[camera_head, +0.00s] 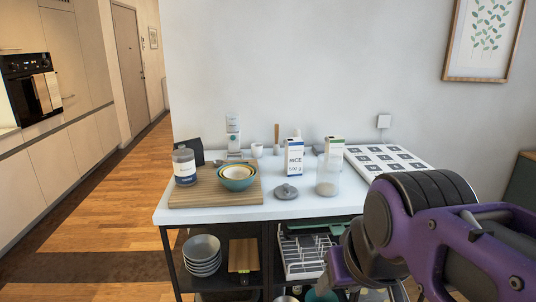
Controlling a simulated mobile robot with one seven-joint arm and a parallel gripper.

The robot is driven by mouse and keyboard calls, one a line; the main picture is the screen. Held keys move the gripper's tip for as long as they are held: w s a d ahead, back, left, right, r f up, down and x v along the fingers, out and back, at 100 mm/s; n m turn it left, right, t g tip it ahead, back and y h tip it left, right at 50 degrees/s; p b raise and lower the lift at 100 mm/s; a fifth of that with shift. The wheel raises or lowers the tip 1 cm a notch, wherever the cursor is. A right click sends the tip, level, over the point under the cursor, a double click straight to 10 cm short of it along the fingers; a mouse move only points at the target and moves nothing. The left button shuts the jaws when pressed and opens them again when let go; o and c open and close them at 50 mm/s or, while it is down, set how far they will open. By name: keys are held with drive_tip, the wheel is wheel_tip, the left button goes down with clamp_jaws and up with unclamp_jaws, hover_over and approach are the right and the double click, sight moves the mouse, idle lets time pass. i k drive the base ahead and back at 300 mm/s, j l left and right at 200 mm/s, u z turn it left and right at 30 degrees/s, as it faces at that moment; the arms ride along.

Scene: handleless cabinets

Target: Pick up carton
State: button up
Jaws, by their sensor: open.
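A white carton with a blue band and the word RICE (293,158) stands upright on the white tabletop (320,208), near its middle. Which one is the task's carton cannot be told. My purple and black arm fills the lower right, in front of the table's right side. My gripper's fingers are not in view.
A clear jar (327,178) and a grey lid (286,191) stand close in front of the cartons. A wooden board (210,198) at left holds nested bowls (238,180) and a labelled jar (184,167). A patterned panel (388,160) lies at right. Dishes and a rack (303,257) are below.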

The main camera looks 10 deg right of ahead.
sight(334, 144)
drive_tip(key=i+l+z, duration=0.2)
drive_tip(key=i+l, duration=0.25)
drive_tip(key=i+l+z, duration=0.15)
drive_tip(key=i+l, duration=0.2)
drive_tip(key=i, duration=0.15)
